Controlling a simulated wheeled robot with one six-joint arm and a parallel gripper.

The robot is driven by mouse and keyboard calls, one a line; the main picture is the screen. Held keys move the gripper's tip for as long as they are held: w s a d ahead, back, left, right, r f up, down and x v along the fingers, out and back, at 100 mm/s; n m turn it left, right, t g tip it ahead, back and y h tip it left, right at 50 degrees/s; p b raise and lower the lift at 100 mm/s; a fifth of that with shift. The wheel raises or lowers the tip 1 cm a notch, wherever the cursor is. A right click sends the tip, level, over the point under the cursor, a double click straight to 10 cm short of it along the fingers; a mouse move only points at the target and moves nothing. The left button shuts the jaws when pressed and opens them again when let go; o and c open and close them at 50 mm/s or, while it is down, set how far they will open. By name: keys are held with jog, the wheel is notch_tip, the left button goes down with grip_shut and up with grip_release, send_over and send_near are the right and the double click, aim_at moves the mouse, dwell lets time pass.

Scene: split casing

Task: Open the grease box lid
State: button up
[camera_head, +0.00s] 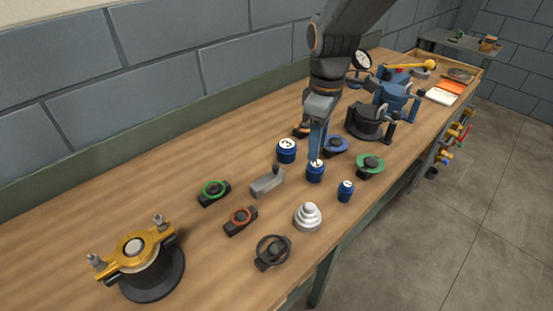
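I cannot tell for certain which thing is the grease box. A small grey metal box-like block (267,182) with a short upright handle lies on the bench, left of my gripper. My gripper (317,153) points down at a blue numbered cylinder (316,174), with its tips at or just above the cylinder's top; whether they touch is unclear. The fingers look narrow and close together from this side, and their gap is hidden. Two more blue numbered cylinders stand close by, one behind on the left (286,151) and one in front on the right (346,191).
A yellow-clamped black casing (148,265) stands front left. A stepped silver piece (308,217), a black handwheel (272,252), and green (370,165), red (240,221) and blue (335,146) ringed parts surround the gripper. Black (368,121) and blue (397,97) housings stand behind right.

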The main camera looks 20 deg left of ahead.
aim_at(276, 167)
jog(key=a+n, duration=0.1)
jog(key=a, duration=0.2)
jog(key=s+a+n, duration=0.1)
jog(key=a+n, duration=0.1)
jog(key=a, duration=0.1)
jog(key=a+n, duration=0.1)
jog(key=a, duration=0.2)
jog(key=shift+s+a+n, duration=0.25)
jog(key=shift+s+n, duration=0.05)
jog(key=shift+s, duration=0.05)
jog(key=shift+s+a+f, duration=0.1)
jog(key=shift+s+a, duration=0.05)
jog(key=shift+a, duration=0.15)
jog(key=shift+f+p, duration=1.3)
jog(key=shift+f, duration=2.45)
grip_shut()
jog(key=shift+d, duration=0.15)
